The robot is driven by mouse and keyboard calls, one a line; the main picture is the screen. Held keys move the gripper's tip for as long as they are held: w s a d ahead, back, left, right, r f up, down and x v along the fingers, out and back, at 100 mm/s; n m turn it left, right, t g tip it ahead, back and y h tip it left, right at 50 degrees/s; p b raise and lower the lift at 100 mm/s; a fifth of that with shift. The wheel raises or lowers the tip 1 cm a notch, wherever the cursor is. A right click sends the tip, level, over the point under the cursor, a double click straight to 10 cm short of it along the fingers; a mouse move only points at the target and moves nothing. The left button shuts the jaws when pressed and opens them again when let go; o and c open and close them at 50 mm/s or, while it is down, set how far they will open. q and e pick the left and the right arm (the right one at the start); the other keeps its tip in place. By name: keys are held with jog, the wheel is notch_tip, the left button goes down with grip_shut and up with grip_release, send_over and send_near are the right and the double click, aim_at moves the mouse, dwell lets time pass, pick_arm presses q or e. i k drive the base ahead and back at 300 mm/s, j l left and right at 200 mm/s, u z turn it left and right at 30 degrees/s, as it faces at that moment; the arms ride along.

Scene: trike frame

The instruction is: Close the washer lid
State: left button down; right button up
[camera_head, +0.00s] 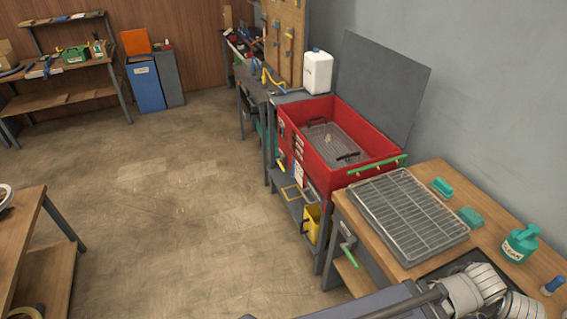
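The parts washer is a red open-topped tub (365,136) on a grey stand, right of centre. Its lid, a flat dark grey panel (380,88), stands raised and nearly upright behind the tub, near the grey wall. A wire basket (333,142) with dark handles lies inside the tub. A green bar (378,165) with yellow parts runs along the tub's near right edge. Neither of my grippers shows in this view.
A wooden bench (345,212) with a wire rack (405,214), green blocks and a green bottle (520,243) adjoins the washer. A white jug (317,72) stands beyond the tub. A yellow bucket (312,222) sits below. Open floor (180,200) lies left of it.

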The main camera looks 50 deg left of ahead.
aim_at(387, 87)
jog(key=u, duration=1.55)
jog(key=i+j+u, duration=0.9)
jog(key=i, duration=0.3)
jog(key=i+u, duration=0.3)
jog(key=i+z, duration=0.15)
jog(key=i, duration=0.55)
jog(key=i+j+z, duration=0.1)
jog(key=i, duration=0.6)
jog(key=i+z, duration=0.8)
jog(key=i+l+z, duration=0.1)
jog(key=z, duration=0.3)
jog(key=i+z, duration=0.35)
jog(key=z, duration=0.4)
jog(key=i+j+z, duration=0.15)
jog(key=z, duration=0.2)
jog(key=i+z, duration=0.2)
